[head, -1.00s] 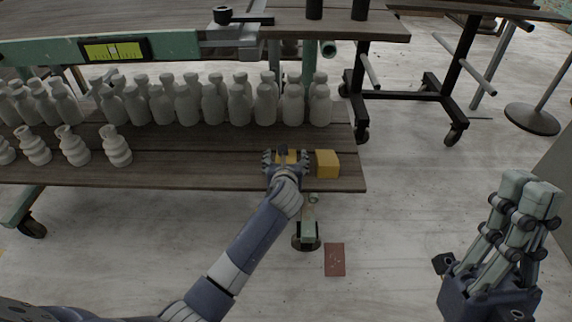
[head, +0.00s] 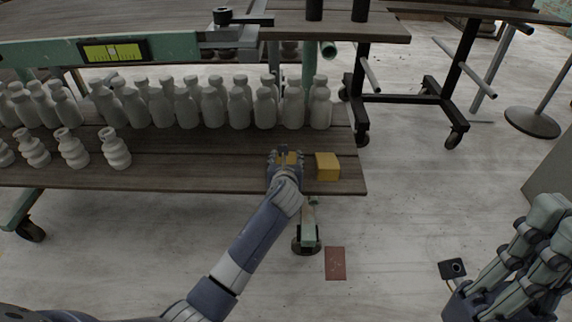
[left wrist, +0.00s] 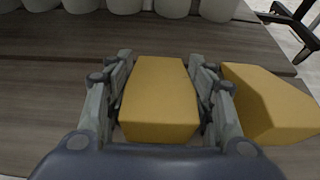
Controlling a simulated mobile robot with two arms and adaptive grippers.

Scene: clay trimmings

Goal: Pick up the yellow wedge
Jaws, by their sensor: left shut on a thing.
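A yellow wedge (left wrist: 158,98) sits between the two fingers of my left gripper (left wrist: 160,62) in the left wrist view, with a finger against each side. In the head view this wedge (head: 290,158) is mostly hidden by my left gripper (head: 284,156), at the front edge of the wooden shelf. My left gripper is shut on it. A second yellow wedge (head: 327,166) stands just to the right, apart from the gripper; it also shows in the left wrist view (left wrist: 268,103). My right gripper (head: 530,235) is at the lower right, cut off by the frame, away from the shelf.
The wooden shelf (head: 210,172) carries rows of white bottles (head: 240,105) behind the wedges, with ribbed ones (head: 115,150) at left. A green beam with a yellow-green display (head: 113,50) crosses above. A wheeled black-framed table (head: 440,95) stands at right.

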